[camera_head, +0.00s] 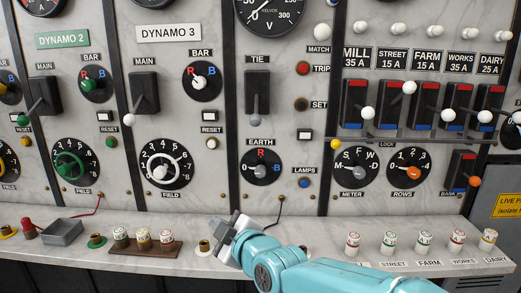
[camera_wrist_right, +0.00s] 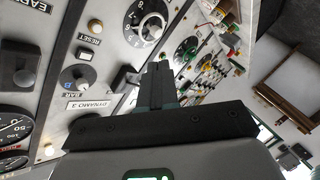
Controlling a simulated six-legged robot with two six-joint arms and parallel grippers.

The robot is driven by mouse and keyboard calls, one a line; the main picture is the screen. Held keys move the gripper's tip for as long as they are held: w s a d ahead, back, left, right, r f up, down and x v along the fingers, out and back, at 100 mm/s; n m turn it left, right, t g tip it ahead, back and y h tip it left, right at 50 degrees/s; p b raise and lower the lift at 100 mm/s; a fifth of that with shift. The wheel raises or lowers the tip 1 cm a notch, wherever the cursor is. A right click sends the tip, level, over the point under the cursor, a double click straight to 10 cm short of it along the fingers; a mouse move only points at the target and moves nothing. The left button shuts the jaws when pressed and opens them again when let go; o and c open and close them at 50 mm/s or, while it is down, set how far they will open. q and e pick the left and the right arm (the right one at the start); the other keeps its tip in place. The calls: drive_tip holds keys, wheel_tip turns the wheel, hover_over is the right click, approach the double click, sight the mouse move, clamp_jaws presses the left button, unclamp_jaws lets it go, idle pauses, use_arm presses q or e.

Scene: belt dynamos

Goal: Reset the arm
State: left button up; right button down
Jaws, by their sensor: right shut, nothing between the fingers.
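My right arm comes in from the lower right of the head view, teal with a grey gripper (camera_head: 228,228). The gripper is over the ledge (camera_head: 320,243) in front of the switchboard, just right of a brass socket (camera_head: 204,246) on a pale base. In the right wrist view the dark fingers (camera_wrist_right: 158,84) are together and empty, pointing along the panel. I cannot tell whether the gripper touches the ledge. My left gripper is in neither view.
The switchboard (camera_head: 225,100) carries gauges, knobs and lever switches. A black cord (camera_head: 281,212) hangs behind my gripper.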

drive_tip(key=s+d+f+m+g+h+p, duration=0.15)
drive_tip(key=d+f, duration=0.35)
drive_tip(key=f, duration=0.5)
drive_tip(key=d+f+m+g+h, duration=0.2)
drive_tip(key=d+f, duration=0.4)
drive_tip(key=f, duration=0.3)
drive_tip(key=s+d+f+m+g+h, duration=0.15)
drive_tip(key=d+f, duration=0.35)
drive_tip(key=f, duration=0.5)
drive_tip(key=s+d+f+m+g, duration=0.2)
drive_tip(key=s+d+f+m, duration=0.2)
drive_tip(key=s+f, duration=0.5)
drive_tip(key=s+f+m+g, duration=0.2)
drive_tip(key=s+m, duration=0.3)
drive_tip(key=s, duration=0.5)
drive_tip(key=s+f+m+g+p, duration=0.1)
drive_tip(key=s+f+m+g, duration=0.2)
drive_tip(key=s, duration=0.7)
drive_tip(key=shift+d+f+m, duration=0.45)
drive_tip(key=shift+f+m, duration=0.2)
drive_tip(key=shift+m, duration=0.25)
drive_tip(key=shift+w, duration=0.1)
